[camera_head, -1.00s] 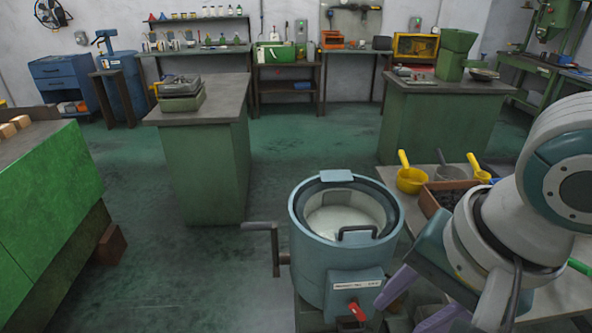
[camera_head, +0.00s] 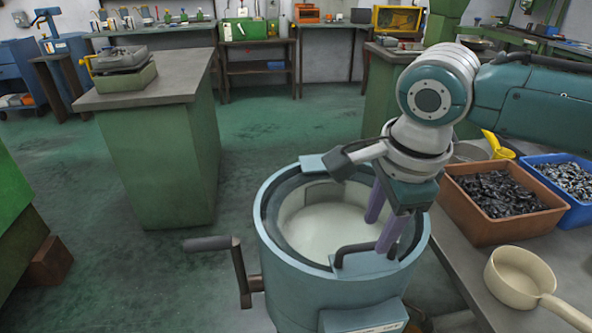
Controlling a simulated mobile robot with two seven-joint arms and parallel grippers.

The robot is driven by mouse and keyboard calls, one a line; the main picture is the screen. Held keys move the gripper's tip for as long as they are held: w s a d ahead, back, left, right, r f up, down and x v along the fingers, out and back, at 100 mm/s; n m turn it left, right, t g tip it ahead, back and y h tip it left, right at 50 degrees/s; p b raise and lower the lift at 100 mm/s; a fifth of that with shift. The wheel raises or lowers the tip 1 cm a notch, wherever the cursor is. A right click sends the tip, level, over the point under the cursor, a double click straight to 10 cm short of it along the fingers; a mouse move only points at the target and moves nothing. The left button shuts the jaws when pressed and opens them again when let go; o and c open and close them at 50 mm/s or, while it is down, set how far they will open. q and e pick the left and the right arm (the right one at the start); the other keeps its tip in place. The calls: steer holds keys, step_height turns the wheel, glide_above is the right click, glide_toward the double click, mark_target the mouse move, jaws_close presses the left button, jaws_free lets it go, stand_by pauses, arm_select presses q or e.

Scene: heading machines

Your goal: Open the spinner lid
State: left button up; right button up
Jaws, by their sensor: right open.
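The spinner (camera_head: 330,290) is a round pale-blue drum at bottom centre, with a crank on its left side. A dark ring lies inside its rim around a pale round middle; I cannot tell whether this is a closed clear lid or the inside. A black bar handle (camera_head: 352,250) stands at the front right of the ring. My right gripper (camera_head: 379,234) is open, with its two purple fingers pointing down over the right part of the spinner. The nearer fingertip is close to the handle and overlaps it; contact cannot be told. My left gripper is out of view.
A bench on the right holds an orange-brown bin (camera_head: 497,222) of dark parts, a blue bin (camera_head: 566,183) of metal parts and a cream ladle (camera_head: 522,278). A green cabinet (camera_head: 157,165) stands behind left.

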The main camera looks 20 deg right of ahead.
mark_target(369, 245)
steer(key=f, duration=0.2)
steer(key=w+f, duration=0.1)
steer(key=f, duration=0.1)
steer(key=shift+d+b, duration=0.1)
steer(key=shift+b, duration=0.3)
steer(key=shift+r, duration=0.1)
jaws_close()
stand_by(0.9)
